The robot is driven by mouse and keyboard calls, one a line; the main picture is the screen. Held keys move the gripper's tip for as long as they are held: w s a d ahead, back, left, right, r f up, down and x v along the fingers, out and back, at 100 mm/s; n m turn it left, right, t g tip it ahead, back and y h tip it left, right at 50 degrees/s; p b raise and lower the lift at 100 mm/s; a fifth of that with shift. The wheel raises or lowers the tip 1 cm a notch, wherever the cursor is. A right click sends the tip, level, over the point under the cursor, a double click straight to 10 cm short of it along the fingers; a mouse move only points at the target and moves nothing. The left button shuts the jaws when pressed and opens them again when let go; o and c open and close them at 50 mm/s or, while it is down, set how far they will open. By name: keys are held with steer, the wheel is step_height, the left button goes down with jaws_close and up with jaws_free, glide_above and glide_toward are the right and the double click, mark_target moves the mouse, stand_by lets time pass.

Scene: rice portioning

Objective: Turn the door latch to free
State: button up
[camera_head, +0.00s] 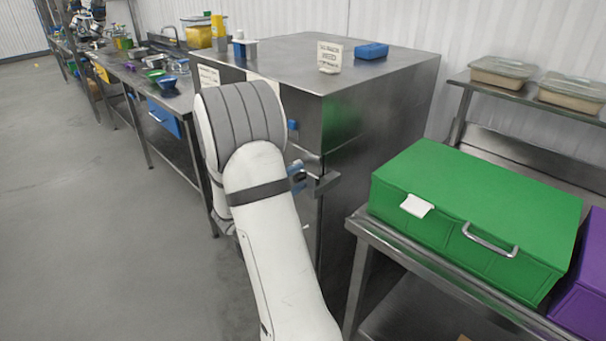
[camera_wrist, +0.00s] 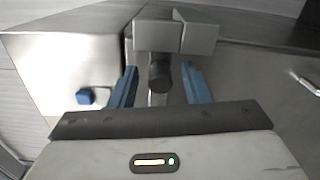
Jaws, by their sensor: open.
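The door latch is a grey metal block on the front of the steel cabinet. In the head view the latch (camera_head: 325,184) sticks out at the cabinet's front corner, just right of my gripper (camera_head: 298,178), which is partly hidden by my arm. In the wrist view the latch (camera_wrist: 185,38) is straight ahead, with a dark round stem below it. My gripper (camera_wrist: 160,70) is open there, with one blue finger on each side of the stem. Gaps show between the fingers and the stem. The latch's far side is hidden.
A green case (camera_head: 480,205) rests on a steel table at right. Open floor (camera_head: 90,230) lies left.

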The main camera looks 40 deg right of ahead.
steer(key=shift+w+d, duration=0.1)
steer(key=shift+d, duration=0.95)
